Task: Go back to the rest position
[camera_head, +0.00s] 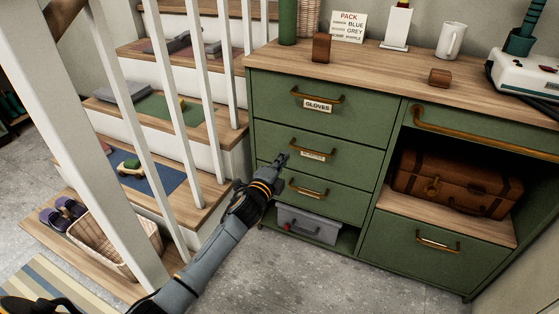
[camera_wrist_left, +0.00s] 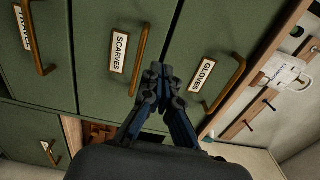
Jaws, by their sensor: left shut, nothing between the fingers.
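My left gripper (camera_head: 281,160) is in front of the green drawer cabinet (camera_head: 395,110), near the second drawer's brass handle (camera_head: 306,154). Its fingers are together and empty; I cannot tell from the head view whether they touch the drawer front. In the left wrist view the closed fingertips (camera_wrist_left: 160,80) lie between the SCARVES label (camera_wrist_left: 119,53) and the GLOVES label (camera_wrist_left: 203,75). The GLOVES drawer (camera_head: 318,104) and the drawers below it look shut. My left arm reaches in from the bottom left. My right gripper does not show.
White stair balusters (camera_head: 205,100) and a large post (camera_head: 95,140) stand close left of my left arm. The countertop (camera_head: 370,70) holds a mug (camera_head: 450,41) and small blocks. A suitcase (camera_head: 455,185) fills the open shelf. A grey box (camera_head: 310,225) sits low. Floor in front is clear.

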